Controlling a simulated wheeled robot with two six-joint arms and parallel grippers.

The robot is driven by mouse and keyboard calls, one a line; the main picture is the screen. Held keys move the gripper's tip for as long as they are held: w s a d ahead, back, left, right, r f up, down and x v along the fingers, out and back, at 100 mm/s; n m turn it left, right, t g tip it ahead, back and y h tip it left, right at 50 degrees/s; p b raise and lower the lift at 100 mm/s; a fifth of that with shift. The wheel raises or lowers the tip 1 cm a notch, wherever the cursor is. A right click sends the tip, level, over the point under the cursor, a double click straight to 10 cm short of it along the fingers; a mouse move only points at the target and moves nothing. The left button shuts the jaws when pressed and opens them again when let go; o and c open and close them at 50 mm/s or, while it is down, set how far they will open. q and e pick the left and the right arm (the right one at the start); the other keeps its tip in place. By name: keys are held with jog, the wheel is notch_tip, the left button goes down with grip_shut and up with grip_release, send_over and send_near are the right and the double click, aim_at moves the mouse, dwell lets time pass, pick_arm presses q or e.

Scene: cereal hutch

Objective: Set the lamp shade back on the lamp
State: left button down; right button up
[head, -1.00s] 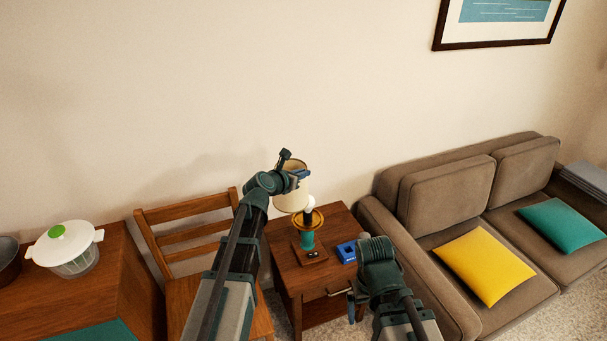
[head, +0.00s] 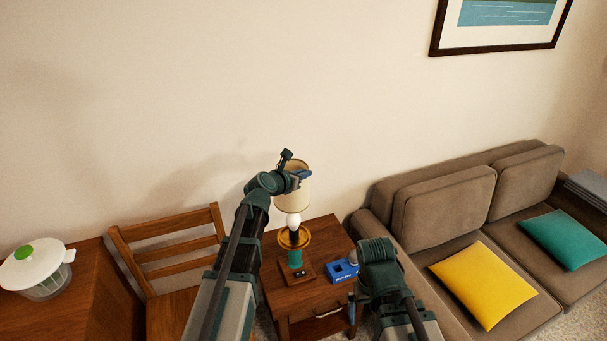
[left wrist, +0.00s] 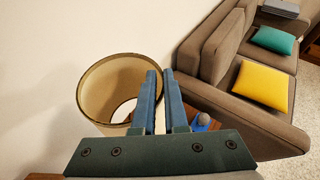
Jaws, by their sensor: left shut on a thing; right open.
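My left gripper (head: 302,175) is shut on the rim of the cream lamp shade (head: 292,192). In the left wrist view the shade (left wrist: 97,82) is an open ring left of and touching the blue fingers (left wrist: 160,98). In the head view the shade is upright, straight above the lamp's white bulb (head: 294,221). The lamp (head: 295,259) has a gold ring, a teal stem and a square wooden foot. It stands on the side table (head: 330,238). My right gripper (head: 352,306) is low in front of the table, partly hidden by its own arm, and empty.
A wooden chair (head: 170,246) stands left, beside a cabinet with a white-lidded bowl (head: 38,268). A brown sofa (head: 450,205) is close on the right. The wall is behind.

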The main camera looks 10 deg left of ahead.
aim_at(303, 186)
pick_arm(q)
notch_tip(303, 186, down, 5)
jog(key=b, duration=0.4)
jog(key=shift+r, duration=0.2)
jog(key=shift+s+d, duration=0.1)
jog(key=shift+s, duration=0.05)
dwell(0.4)
jog(key=shift+s+d, duration=0.2)
jog(key=shift+f+b, duration=0.6)
jog(key=shift+b, duration=0.15)
dwell(1.2)
